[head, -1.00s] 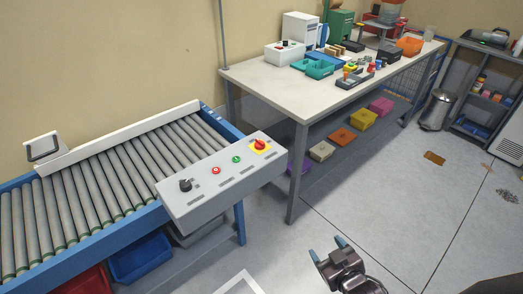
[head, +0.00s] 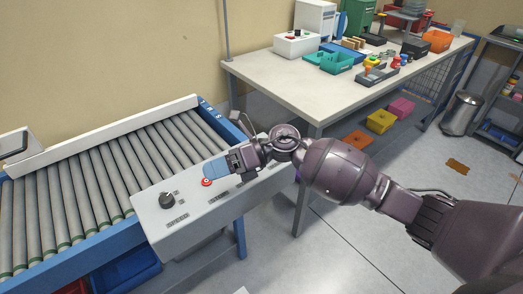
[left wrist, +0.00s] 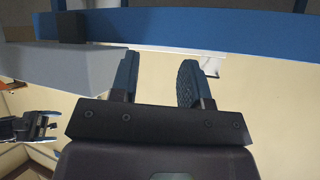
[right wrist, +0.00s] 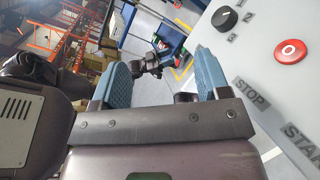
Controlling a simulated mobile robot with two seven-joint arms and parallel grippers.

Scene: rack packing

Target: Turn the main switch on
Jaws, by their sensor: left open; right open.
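The grey control panel (head: 180,222) sits on the conveyor's near side. Its black knob (head: 167,200) and red button (head: 206,182) show. The red-on-yellow main switch on the panel's right part is hidden behind my right arm and gripper. My right gripper (head: 216,168) is over the panel, close to the red button in the picture. In the right wrist view its fingers (right wrist: 162,78) are apart with nothing between them; the black knob (right wrist: 224,19) and red STOP button (right wrist: 291,51) lie to their right. My left gripper (left wrist: 157,82) is open and empty in the left wrist view.
The roller conveyor (head: 95,182) runs along the wall. A white-topped workbench (head: 290,88) with bins and tools stands behind the panel. A blue bin (head: 128,272) is under the conveyor.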

